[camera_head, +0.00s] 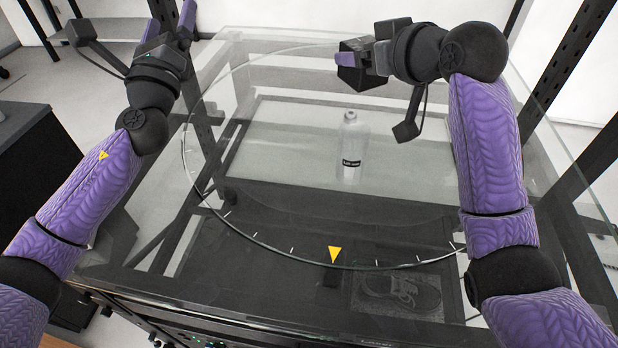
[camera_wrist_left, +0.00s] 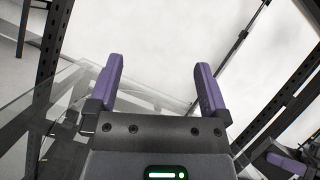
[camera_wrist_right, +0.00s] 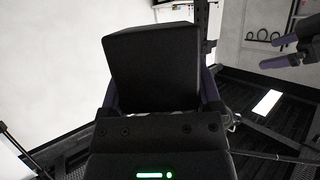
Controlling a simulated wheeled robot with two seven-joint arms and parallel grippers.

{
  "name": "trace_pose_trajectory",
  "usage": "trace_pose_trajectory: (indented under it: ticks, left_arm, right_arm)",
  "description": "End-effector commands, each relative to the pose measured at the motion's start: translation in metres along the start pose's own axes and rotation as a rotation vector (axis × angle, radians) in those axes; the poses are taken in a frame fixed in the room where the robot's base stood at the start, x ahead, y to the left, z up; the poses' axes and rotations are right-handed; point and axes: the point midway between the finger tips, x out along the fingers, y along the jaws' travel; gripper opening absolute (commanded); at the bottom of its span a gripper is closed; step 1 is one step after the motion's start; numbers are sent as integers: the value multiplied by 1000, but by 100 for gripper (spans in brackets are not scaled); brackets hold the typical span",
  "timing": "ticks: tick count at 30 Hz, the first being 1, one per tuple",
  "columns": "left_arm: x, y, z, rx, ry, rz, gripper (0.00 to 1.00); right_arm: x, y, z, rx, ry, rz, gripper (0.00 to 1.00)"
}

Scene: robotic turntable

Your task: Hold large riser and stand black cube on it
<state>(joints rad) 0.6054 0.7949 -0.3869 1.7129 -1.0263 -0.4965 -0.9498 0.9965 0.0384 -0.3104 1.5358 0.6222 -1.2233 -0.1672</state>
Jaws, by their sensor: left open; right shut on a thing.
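The black cube (camera_wrist_right: 152,65) fills the middle of the right wrist view, between the fingers of my right gripper (camera_wrist_right: 159,90). My right gripper (camera_head: 360,58) is shut on the cube and holds it above the far part of the glass turntable (camera_head: 300,262) in the head view. In that view the cube is partly hidden by the fingers. My left gripper (camera_head: 170,22) is open and empty, raised near the turntable's far left side. Its two purple fingers stand apart in the left wrist view (camera_wrist_left: 157,85). I cannot make out a large riser in any view.
A clear bottle (camera_head: 351,150) with a black label shows upright near the turntable's middle. A shoe (camera_head: 400,292) and a small black item (camera_head: 331,277) show near the front edge. A yellow triangle marker (camera_head: 335,254) is at the rim. The glass's left part is clear.

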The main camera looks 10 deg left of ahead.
Motion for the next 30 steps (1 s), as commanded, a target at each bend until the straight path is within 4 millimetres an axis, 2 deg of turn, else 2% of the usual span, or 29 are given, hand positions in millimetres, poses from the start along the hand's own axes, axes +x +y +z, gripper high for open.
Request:
trace_pose_trajectory:
  ticks: [1, 5, 7, 12, 15, 18, 22, 30]
  left_arm:
    - [-10, -11, -20, 6, 50, -28, 100]
    - [-38, -39, -71, 66, 187, -120, 100]
    - [-59, -55, -100, 105, 266, -182, 100]
    - [-126, -96, -166, 198, 455, -366, 100]
    - [-162, -116, -190, 233, 528, -466, 100]
    - [-184, -127, -203, 251, 566, -526, 100]
    - [-186, -135, -212, 258, 578, -550, 100]
    - [-139, -163, -250, 257, 576, -547, 100]
  right_arm:
    - [0, 0, 0, 0, 1, 0, 13]
    - [0, 0, 0, 0, 1, 0, 13]
    - [0, 0, 0, 0, 1, 0, 13]
    - [0, 0, 0, 0, 1, 0, 13]
    - [0, 0, 0, 0, 1, 0, 13]
    - [0, 0, 0, 0, 1, 0, 13]
    - [0, 0, 0, 0, 1, 0, 13]
    - [0, 0, 0, 0, 1, 0, 13]
